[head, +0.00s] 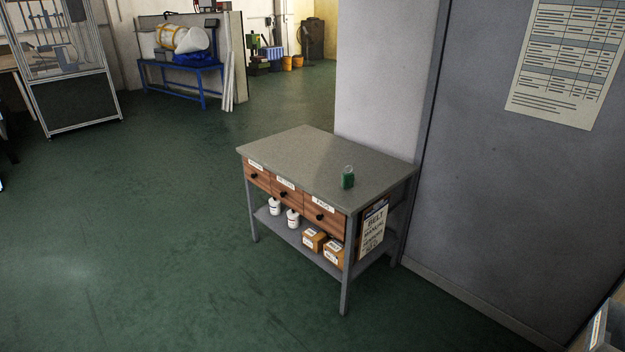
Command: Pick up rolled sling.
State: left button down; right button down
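I cannot make out a rolled sling for certain in the head view. A small green item with a pale, clear-looking top (347,178) stands on the grey top of a workbench (300,158), near its right side. Large white rolls with a yellow-banded part (180,38) lie on a blue bench (182,76) far back on the left. The inside of the workbench's three closed wooden drawers is hidden. Neither of my grippers is in view.
The workbench's lower shelf holds two white containers (283,212) and small orange-brown boxes (323,245). A belt manual sign (372,228) hangs at its right end. A grey wall (510,190) closes the right side. Green floor (130,220) is clear in front and left.

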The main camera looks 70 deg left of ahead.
aim_at(348, 177)
jog(key=u, duration=2.15)
jog(key=i+j+z, duration=0.15)
jog(key=i, duration=0.3)
jog(key=i+j+z, duration=0.1)
jog(key=i, duration=0.35)
jog(key=i+j+z, duration=0.15)
jog(key=i+j, duration=0.15)
jog(key=i, duration=0.15)
jog(key=i+j+z, duration=0.15)
jog(key=i+j, duration=0.15)
jog(key=i, duration=0.15)
jog(key=i+j+z, duration=0.2)
jog(key=i+j, duration=0.75)
jog(key=j, duration=0.15)
